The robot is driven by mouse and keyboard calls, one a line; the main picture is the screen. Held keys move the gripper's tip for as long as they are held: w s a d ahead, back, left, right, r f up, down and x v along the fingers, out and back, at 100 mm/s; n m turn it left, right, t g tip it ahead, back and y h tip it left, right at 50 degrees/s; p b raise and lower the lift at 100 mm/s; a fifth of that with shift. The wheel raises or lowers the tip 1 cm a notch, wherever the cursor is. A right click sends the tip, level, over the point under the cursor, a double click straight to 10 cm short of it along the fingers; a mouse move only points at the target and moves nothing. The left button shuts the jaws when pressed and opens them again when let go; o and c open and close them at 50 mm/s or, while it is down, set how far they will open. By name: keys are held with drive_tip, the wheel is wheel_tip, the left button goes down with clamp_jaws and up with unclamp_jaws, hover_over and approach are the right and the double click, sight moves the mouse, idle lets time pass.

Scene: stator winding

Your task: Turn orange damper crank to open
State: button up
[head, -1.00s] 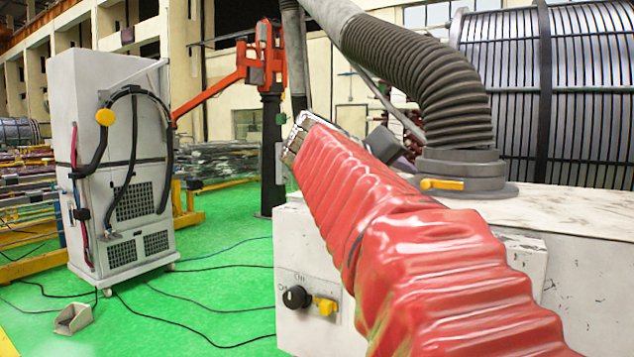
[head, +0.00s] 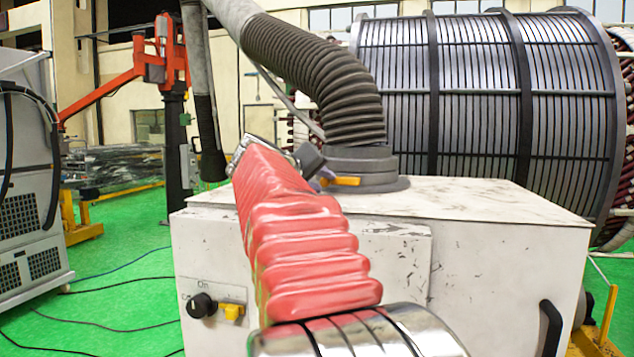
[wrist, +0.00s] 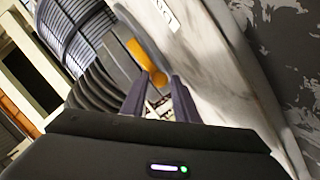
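The orange damper crank (head: 343,181) sticks out low on the grey collar (head: 360,163) at the foot of the ribbed duct. It points left in the head view. In the wrist view the crank (wrist: 140,54) lies just beyond the fingertips, slightly to their left. In the head view my gripper (head: 325,178) is close to the crank's left end. I cannot tell whether a finger touches the crank.
The collar stands on a scuffed white box (head: 470,200) with a black knob (head: 201,305) and yellow switch (head: 233,310) on its front. A ribbed duct (head: 320,75) rises above. A large stator (head: 480,100) stands behind. Green floor is open at left, with cables.

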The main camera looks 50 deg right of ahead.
drive_tip(key=shift+c, duration=0.2)
clamp_jaws()
idle(0.3)
